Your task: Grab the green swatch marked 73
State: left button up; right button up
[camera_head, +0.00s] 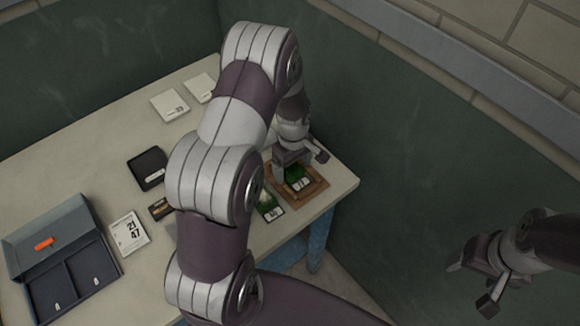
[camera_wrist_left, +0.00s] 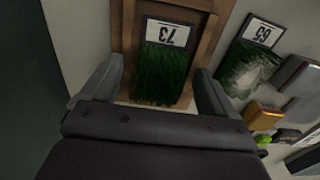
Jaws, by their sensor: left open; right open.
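The green swatch marked 73 (camera_wrist_left: 164,72) lies on a wooden tray (camera_wrist_left: 207,38); its white label reads upside down in the left wrist view. In the head view the swatch (camera_head: 299,183) shows partly beneath my left gripper (camera_head: 297,163). My left gripper is open, and in the left wrist view its fingers (camera_wrist_left: 159,68) stand on either side of the swatch's grass. It appears empty; whether the fingers touch the swatch I cannot tell. My right gripper (camera_head: 473,279) is open and empty, away from the table on the right.
Another green swatch (camera_wrist_left: 249,68) lies beside the tray. A blue-grey compartment box (camera_head: 67,262), a card (camera_head: 129,233), a black tray (camera_head: 149,168) and pale cards (camera_head: 169,105) lie on the table (camera_head: 100,130). Dark green walls stand behind and right.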

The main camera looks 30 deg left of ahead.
pick_arm(q)
jog(key=shift+s, duration=0.15)
jog(key=c, duration=1.2)
